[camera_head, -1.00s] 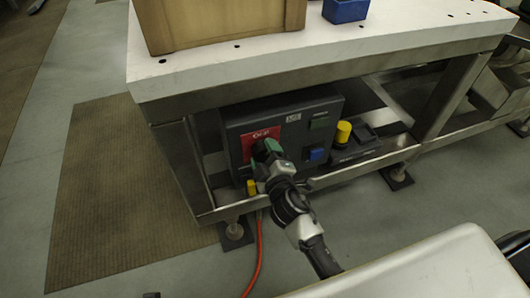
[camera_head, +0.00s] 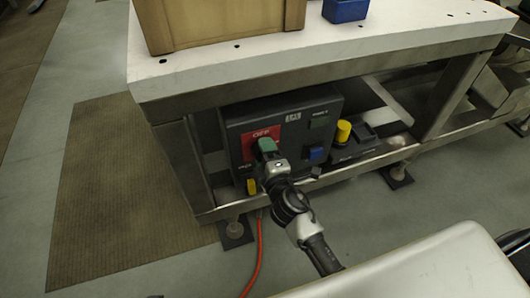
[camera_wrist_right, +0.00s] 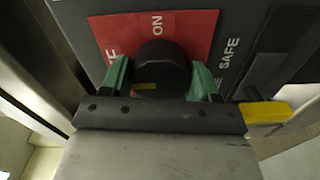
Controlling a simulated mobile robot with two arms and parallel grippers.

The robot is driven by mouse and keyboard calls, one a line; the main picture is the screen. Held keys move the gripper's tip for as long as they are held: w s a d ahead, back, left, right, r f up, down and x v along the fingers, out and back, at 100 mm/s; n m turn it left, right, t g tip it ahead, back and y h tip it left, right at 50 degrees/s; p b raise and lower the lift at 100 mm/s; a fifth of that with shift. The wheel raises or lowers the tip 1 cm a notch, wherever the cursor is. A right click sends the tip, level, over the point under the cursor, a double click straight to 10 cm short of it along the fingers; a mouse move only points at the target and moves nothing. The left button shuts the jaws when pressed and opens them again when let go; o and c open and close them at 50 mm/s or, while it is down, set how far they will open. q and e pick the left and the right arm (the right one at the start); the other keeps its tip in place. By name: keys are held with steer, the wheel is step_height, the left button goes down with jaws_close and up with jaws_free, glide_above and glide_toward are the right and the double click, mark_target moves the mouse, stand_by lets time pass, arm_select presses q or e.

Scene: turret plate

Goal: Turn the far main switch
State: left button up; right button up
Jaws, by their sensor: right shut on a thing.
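The main switch is a dark round knob (camera_wrist_right: 160,68) with a small yellow mark, in front of a red plate (camera_head: 262,134) on a dark control box (camera_head: 237,122). The plate reads OFF at its top in the head view, and ON shows on it in the right wrist view. My right gripper (camera_head: 266,146) reaches the box from the front. Its green fingers lie on both sides of the knob in the right wrist view and are shut on it. The gripper hides the knob in the head view. My left gripper is not in view.
The box sits under a white-topped table (camera_head: 330,55) with metal legs. A yellow part (camera_head: 251,186), a blue button (camera_head: 316,153) and a yellow-capped device (camera_head: 343,132) are nearby. A red cable (camera_head: 260,250) runs down to the floor.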

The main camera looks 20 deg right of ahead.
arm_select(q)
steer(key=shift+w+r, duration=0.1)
arm_select(e)
steer(key=o, duration=0.9)
steer(key=shift+s, duration=0.1)
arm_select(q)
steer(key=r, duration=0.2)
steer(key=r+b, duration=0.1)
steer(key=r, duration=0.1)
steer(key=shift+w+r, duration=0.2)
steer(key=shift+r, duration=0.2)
arm_select(e)
steer(key=s, duration=1)
steer(key=shift+s+d, duration=0.15)
steer(key=shift+s, duration=0.15)
